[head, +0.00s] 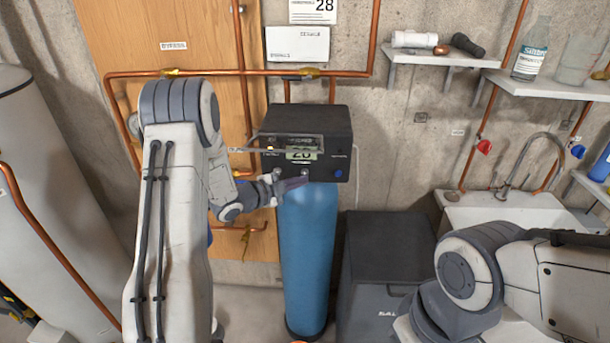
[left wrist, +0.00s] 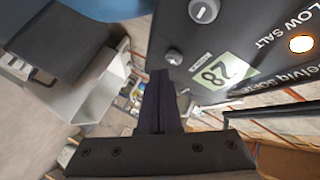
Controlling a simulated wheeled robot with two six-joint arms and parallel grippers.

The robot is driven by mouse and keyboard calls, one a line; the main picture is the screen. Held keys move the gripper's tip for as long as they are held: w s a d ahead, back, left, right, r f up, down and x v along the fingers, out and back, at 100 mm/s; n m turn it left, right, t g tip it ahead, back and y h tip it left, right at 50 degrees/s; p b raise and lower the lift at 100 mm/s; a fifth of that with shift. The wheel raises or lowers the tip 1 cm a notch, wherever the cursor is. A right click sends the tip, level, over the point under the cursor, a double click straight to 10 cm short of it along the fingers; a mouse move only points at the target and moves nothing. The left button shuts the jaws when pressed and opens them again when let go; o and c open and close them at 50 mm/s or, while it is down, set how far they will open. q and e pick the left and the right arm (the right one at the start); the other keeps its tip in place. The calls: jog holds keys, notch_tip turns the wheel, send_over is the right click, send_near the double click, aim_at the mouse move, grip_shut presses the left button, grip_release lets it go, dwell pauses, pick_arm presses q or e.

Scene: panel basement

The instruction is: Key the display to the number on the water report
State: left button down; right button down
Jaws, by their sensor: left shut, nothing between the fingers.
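The water report (head: 313,10) is a white sheet on the wall at the top, showing 28. The black control head (head: 325,122) sits on a blue cylinder (head: 308,250). Its display (head: 303,154) appears to read 28; the display (left wrist: 223,72) also shows 28, turned, in the left wrist view. My left gripper (head: 302,183) is shut and empty, just below the display. In the left wrist view its fingertips (left wrist: 160,75) are close to a round button (left wrist: 173,57); I cannot tell whether they touch it. My right gripper is out of view.
A clear flap (head: 290,137) sticks out above the display. An orange lamp (left wrist: 301,44) is lit beside LOW SALT. A dark bin (head: 385,260) stands right of the cylinder. Copper pipes (head: 230,73) run along the wall. A shelf (head: 440,58) and a sink (head: 500,208) are at right.

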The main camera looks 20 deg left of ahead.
pick_arm(q)
jog(key=shift+s, duration=0.1)
jog(key=s, duration=0.2)
jog(key=s+d+b, duration=0.1)
jog(key=s, duration=0.1)
jog(key=shift+s+d, duration=0.2)
jog(key=shift+s, duration=0.15)
dwell(0.7)
